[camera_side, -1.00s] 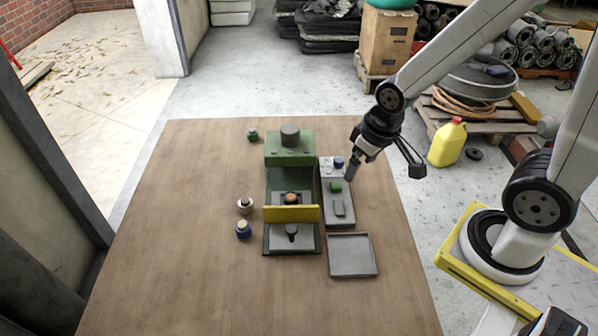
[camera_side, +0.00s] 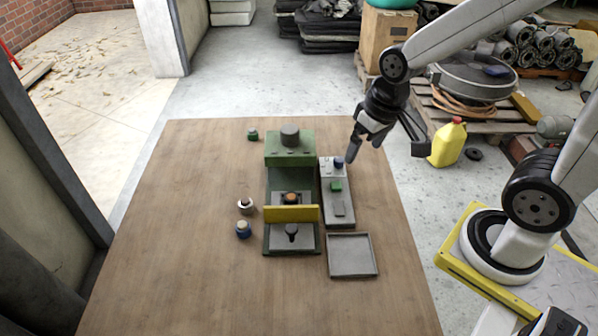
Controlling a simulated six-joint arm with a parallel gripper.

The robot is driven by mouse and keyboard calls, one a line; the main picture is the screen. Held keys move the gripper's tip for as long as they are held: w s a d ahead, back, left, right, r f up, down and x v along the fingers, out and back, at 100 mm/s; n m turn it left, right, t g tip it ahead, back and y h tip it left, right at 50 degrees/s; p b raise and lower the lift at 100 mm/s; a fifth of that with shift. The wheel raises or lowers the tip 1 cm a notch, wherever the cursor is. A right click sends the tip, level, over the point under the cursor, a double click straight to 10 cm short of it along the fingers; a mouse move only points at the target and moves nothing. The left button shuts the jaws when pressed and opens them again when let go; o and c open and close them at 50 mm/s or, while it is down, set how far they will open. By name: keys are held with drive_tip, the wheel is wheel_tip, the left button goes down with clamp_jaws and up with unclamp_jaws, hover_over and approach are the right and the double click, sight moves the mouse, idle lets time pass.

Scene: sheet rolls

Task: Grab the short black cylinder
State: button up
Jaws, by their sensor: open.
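A dark grey, nearly black short cylinder (camera_side: 290,134) stands upright on top of the green press-like stand (camera_side: 275,150). A smaller dark round knob (camera_side: 292,230) sits on the grey plate at the front of that stand. I cannot tell for certain which is the short black cylinder. My gripper (camera_side: 352,154) hangs to the right of the stand, close to the blue knob (camera_side: 339,162) on the grey panel (camera_side: 337,220). Its fingers touch neither dark piece, and nothing shows between them. The gap between the fingertips is hard to make out from here.
A yellow bar (camera_side: 291,214) crosses the stand below an orange-topped piece (camera_side: 291,197). A grey tray (camera_side: 352,272) lies front right. A green piece (camera_side: 253,135), a white ring (camera_side: 245,208) and a blue piece (camera_side: 243,231) stand left. The left tabletop (camera_side: 170,230) is clear.

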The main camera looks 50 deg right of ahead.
drive_tip(key=w+d+m+t+y, duration=0.2)
drive_tip(key=w+m+t+y, duration=0.4)
drive_tip(key=m, duration=0.7)
drive_tip(key=w+d+m+t+y, duration=0.25)
drive_tip(key=w+m, duration=0.55)
drive_tip(key=m, duration=0.5)
drive_tip(key=g, duration=0.1)
approach(291, 200)
drive_tip(key=w, duration=0.2)
drive_tip(key=shift+w+a+f+y, duration=0.15)
drive_tip(key=shift+w+f+y, duration=0.1)
drive_tip(key=shift+y, duration=0.1)
drive_tip(key=shift+x, duration=1.3)
